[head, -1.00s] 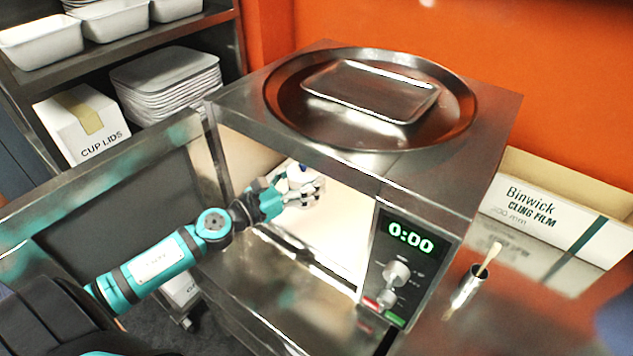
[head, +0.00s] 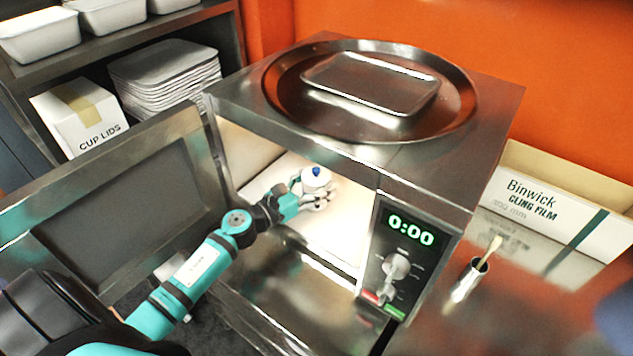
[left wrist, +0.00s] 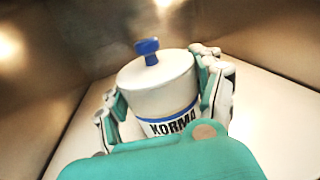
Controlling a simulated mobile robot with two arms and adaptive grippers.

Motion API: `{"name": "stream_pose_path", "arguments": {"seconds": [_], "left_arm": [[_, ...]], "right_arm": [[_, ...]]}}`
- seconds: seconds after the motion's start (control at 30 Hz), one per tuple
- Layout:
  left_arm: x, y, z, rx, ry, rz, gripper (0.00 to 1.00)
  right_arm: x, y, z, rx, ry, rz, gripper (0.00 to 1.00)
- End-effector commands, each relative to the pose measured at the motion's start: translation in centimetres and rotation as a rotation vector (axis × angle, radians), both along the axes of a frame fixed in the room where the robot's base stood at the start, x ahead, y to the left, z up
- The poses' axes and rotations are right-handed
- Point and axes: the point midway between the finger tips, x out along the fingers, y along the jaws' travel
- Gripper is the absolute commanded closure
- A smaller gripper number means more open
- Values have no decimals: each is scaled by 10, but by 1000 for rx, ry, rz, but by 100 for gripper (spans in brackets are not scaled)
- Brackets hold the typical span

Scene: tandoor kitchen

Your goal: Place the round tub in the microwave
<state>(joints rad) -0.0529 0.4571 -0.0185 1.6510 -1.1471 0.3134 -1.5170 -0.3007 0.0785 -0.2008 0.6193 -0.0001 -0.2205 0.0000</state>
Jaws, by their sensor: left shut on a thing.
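The round tub (left wrist: 158,88) is white with a blue knob on its lid and a band reading KORMA. My left gripper (head: 314,193) is shut on it, with fingers on both sides in the left wrist view (left wrist: 165,95). The tub also shows in the head view (head: 316,178), inside the open microwave (head: 440,185), above its pale floor. I cannot tell whether its base touches the floor. The microwave door (head: 120,215) stands open to the left, and the display reads 0:00. My right gripper is not in view.
A large round metal pan (head: 290,75) with a rectangular tray (head: 370,85) sits on the microwave. A small metal cup with a brush (head: 468,282) and a cling film box (head: 550,215) stand to the right. Shelves with white containers (head: 110,12) are at the left.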

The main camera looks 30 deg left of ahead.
Motion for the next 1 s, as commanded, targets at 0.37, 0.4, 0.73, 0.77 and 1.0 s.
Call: {"name": "stream_pose_path", "arguments": {"seconds": [0.37,0.4,0.73,0.77,1.0], "left_arm": [[0,0,-3,0,1,0,17],[0,0,-3,0,1,0,12],[0,0,-1,0,1,0,8],[0,0,0,0,1,0,8],[-34,13,-5,4,4,-1,8]], "right_arm": [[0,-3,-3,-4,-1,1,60],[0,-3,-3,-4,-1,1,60],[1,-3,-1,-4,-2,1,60],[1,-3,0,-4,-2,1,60],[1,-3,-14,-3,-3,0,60]]}}
